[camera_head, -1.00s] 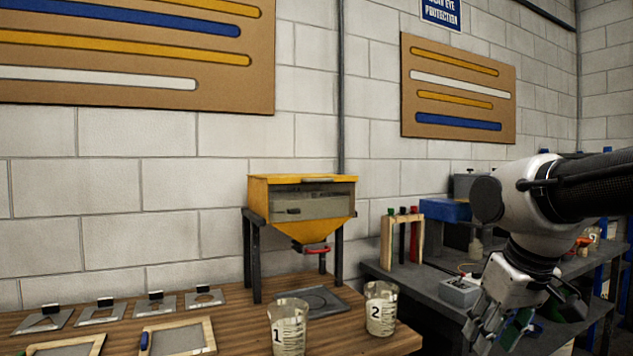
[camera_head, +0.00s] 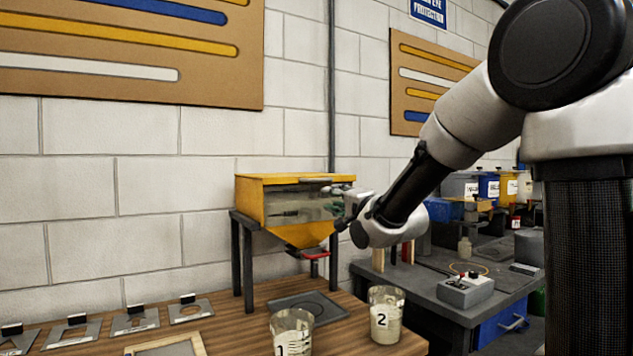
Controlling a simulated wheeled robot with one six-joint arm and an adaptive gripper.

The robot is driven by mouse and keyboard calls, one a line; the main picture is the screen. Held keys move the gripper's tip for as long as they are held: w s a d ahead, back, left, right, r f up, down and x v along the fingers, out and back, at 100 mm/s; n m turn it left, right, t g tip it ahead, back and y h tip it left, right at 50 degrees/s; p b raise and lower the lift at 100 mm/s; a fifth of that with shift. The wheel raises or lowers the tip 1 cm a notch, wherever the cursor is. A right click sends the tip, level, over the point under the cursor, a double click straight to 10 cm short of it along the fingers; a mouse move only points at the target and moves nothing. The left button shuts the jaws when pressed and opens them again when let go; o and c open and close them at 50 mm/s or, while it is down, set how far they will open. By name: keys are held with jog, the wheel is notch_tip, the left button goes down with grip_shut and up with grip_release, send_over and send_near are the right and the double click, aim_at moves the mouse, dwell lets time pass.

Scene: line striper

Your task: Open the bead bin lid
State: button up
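The bead bin (camera_head: 285,236) is a yellow hopper on dark legs, standing on the wooden bench against the wall. Its lid (camera_head: 280,179) is the flat yellow top and lies shut. A dark strip, perhaps a handle, shows at the lid's front edge (camera_head: 315,180). The bin's front is a clear window (camera_head: 292,208). My gripper (camera_head: 337,190) is at the right front of the bin, close to the lid's front edge. Its fingers point left and are small in view; I cannot tell whether they touch the lid or how far apart they are.
Jars marked 1 (camera_head: 292,335) and 2 (camera_head: 385,314) stand on the bench in front of the bin. A red-handled valve (camera_head: 315,255) is under the hopper. Stencil plates (camera_head: 133,322) lie at the left. A grey side table (camera_head: 440,296) with a control box (camera_head: 465,291) is at the right.

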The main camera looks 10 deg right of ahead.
aim_at(321, 181)
jog(key=w+a+r, duration=0.1)
jog(key=w, duration=0.1)
jog(key=w+r+m, duration=0.1)
jog(key=w+r, duration=0.1)
jog(key=w+a+r+m+t, duration=0.1)
jog(key=w, duration=0.1)
jog(key=shift+w+a+r+y, duration=0.25)
jog(key=shift+w+a+y, duration=0.1)
jog(key=shift+w+y, duration=0.05)
grip_shut()
